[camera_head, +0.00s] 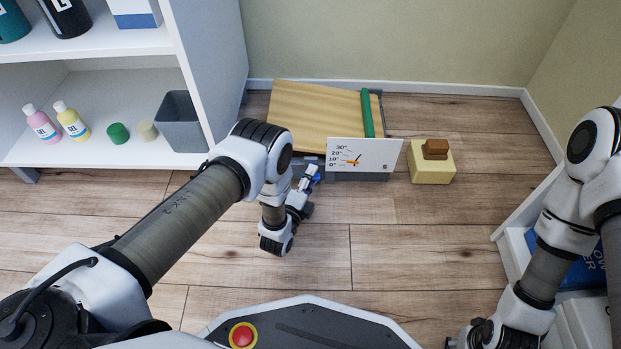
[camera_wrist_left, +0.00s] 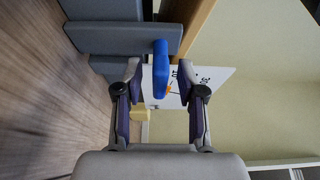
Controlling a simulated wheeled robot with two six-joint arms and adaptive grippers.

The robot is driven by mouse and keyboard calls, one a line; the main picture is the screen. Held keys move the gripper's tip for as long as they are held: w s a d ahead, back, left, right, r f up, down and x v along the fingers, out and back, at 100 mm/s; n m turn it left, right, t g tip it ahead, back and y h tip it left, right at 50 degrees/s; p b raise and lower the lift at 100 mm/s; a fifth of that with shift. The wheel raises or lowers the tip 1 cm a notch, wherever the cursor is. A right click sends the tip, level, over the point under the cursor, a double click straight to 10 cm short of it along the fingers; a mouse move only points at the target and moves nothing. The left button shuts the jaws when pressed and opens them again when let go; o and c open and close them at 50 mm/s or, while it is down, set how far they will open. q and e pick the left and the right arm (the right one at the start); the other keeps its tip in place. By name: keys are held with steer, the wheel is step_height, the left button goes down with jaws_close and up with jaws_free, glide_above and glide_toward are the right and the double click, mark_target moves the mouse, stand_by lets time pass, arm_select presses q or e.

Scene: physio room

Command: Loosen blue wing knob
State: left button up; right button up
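The blue wing knob (camera_wrist_left: 160,68) stands out from the grey frame of a wooden incline board (camera_head: 310,112). In the head view the knob (camera_head: 316,177) is small and partly hidden by my left gripper (camera_head: 309,176). In the left wrist view my left gripper (camera_wrist_left: 162,72) is open, with one finger on each side of the knob and gaps visible on both sides. A white angle card (camera_head: 378,153) with degree marks and an orange pointer (camera_head: 352,162) is beside the knob. My right gripper is mostly cut off at the bottom right.
A green strip (camera_head: 367,112) runs along the board's right side. A yellow block (camera_head: 431,168) with a brown block (camera_head: 435,148) on top stands to the right. A shelf with bottles and a grey bin (camera_head: 181,122) is at left. The wooden floor in front is clear.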

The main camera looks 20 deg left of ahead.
arm_select(q)
jaws_close()
arm_select(e)
steer(key=shift+r, duration=0.1)
arm_select(q)
steer(key=n+t, duration=0.1)
steer(key=n, duration=0.1)
steer(key=shift+n+p, duration=0.3)
steer(key=shift+n, duration=0.1)
arm_select(e)
steer(key=shift+s+r, duration=0.15)
steer(key=shift+r, duration=0.1)
arm_select(q)
steer(key=shift+n+t+y, duration=0.4)
steer(key=shift+n+t, duration=0.3)
steer(key=shift+n, duration=1.4)
arm_select(e)
steer(key=shift+r, duration=0.15)
arm_select(q)
steer(key=shift+o, duration=1.3)
jaws_free()
